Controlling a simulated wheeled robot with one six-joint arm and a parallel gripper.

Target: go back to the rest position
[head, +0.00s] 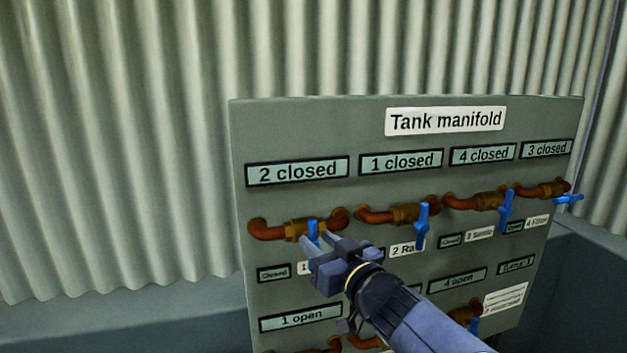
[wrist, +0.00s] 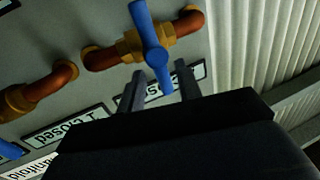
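My gripper (head: 317,241) is in front of the leftmost upper valve on the tank manifold panel (head: 345,100). Its two fingers are apart. In the wrist view, the blue handle (wrist: 152,45) of that valve hangs down, with its lower end appearing between the fingertips (wrist: 160,84). I see a gap on both sides of the handle, and no contact shows. In the head view the same blue handle (head: 313,230) is partly hidden by the fingers. The brass valve body (wrist: 130,45) sits on a copper-coloured pipe. My forearm reaches in from the lower right.
Other blue handles stick out along the upper row: one (head: 422,227) and another (head: 506,211) hang down, and the far right one (head: 569,199) lies sideways. A lower valve row (head: 467,312) is partly hidden by my arm. A corrugated wall (head: 120,140) stands behind.

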